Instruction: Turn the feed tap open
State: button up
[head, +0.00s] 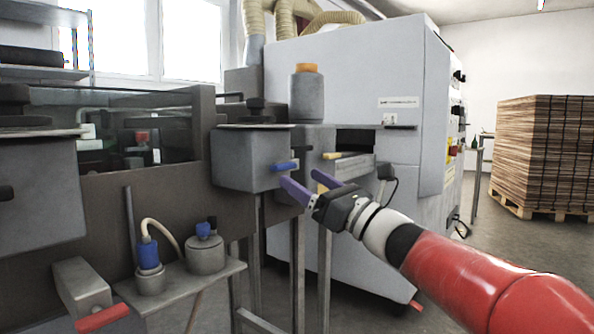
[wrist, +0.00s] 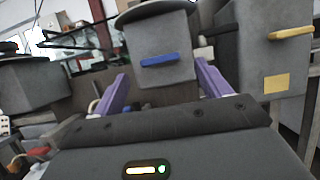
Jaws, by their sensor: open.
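A blue bar handle (head: 285,166) is on the front of a grey box-shaped tank (head: 240,160) with a dark lid. It lies level, and it also shows in the wrist view (wrist: 165,60). I cannot tell for sure whether this handle is the feed tap. My gripper (head: 300,178) has two purple fingers, spread apart and empty. It is just in front of the blue handle and a little below it. In the wrist view the handle lies between the fingertips (wrist: 163,74), with no visible contact.
A yellow handle (head: 339,155) is on the grey unit just right of the tank. A red handle (head: 103,318) is low at the left. A small pot with a blue lid (head: 205,253) stands on a shelf below. Stacked boards (head: 545,150) are far right.

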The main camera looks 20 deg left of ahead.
aim_at(288, 169)
jog(key=x, duration=0.5)
jog(key=shift+p, duration=0.35)
jog(key=shift+f, duration=0.1)
jog(key=c, duration=1)
